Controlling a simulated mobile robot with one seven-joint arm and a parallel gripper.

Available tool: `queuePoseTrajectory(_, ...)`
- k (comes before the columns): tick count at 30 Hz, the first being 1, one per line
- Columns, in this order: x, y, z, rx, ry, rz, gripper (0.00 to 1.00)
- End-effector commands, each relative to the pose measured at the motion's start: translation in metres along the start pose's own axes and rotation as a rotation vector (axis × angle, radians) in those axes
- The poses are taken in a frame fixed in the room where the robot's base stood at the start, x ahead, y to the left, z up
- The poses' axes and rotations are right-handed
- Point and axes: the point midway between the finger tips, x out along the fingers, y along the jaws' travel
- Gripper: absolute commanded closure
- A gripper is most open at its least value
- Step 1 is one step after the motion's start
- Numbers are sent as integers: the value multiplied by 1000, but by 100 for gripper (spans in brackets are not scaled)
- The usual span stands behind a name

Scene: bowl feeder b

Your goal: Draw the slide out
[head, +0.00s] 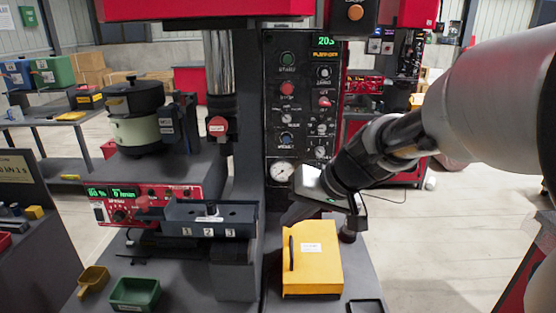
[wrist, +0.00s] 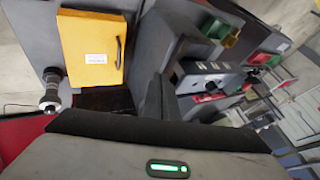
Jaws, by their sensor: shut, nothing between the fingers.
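My gripper (head: 291,214) is shut and empty, to the right of the bar and above the back of the yellow case. It is apart from the bar. The fingertips are dark and hard to make out in the wrist view.
A yellow case (head: 313,262) with a black handle lies on the bench's right side. A red control box (head: 140,203) stands behind the bar. A green tray (head: 134,293) and a yellow scoop-like tray (head: 93,281) lie front left. The control panel (head: 300,110) rises behind.

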Motion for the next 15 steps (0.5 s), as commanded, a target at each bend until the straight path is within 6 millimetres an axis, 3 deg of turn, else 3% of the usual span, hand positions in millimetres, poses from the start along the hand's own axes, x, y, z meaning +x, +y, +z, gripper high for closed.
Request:
queuePoseTrajectory(3,26,0,2,2,-5,-1,100)
queuePoseTrajectory(9,36,-27,0,-2,-1,0,100)
queuePoseTrajectory(15,42,-35,0,-1,-1,1,100)
